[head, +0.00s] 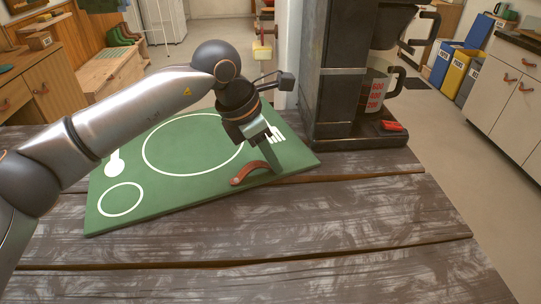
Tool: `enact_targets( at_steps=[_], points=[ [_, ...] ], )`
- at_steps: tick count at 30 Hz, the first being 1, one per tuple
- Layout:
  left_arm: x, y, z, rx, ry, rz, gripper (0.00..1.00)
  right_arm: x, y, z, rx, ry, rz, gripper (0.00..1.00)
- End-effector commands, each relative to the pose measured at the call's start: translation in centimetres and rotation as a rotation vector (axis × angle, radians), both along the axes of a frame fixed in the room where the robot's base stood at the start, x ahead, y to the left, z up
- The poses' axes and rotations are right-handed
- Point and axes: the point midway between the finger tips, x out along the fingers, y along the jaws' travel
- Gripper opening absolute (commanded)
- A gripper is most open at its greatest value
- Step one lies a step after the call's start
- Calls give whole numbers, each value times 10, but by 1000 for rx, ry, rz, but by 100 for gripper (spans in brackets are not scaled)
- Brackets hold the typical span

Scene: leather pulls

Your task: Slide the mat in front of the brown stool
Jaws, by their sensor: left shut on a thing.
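The green mat (200,188) lies flat on the dark wooden table, with white outlines of a plate, a smaller circle and cutlery. A brown leather pull (250,172) arches at its front edge, right of the middle. My left gripper (266,160) points down at the mat's front right part and is shut on the leather pull. My arm and gripper cover part of the mat's back and left. I cannot make out a brown stool in this view. My right gripper is not in view.
A dark coffee machine (350,80) with a glass jug (377,85) stands just behind the mat's right side. A red clip (392,126) lies on its base. The table (300,230) is bare in front of the mat and to its right.

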Motion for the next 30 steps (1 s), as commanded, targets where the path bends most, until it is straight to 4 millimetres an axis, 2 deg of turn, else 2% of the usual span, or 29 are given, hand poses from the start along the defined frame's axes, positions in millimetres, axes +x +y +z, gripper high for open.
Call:
enact_targets(
  at_steps=[7,16,25,26,30],
  points=[
    [0,3,0,-1,-1,1,0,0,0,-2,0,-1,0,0],
    [-9,25,-1,-2,-1,2,0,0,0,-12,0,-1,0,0],
    [-11,28,0,0,1,2,0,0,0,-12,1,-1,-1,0],
    [-11,28,0,0,1,2,28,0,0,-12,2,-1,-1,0],
    [-11,28,0,0,0,1,44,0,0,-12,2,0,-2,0]
  ],
)
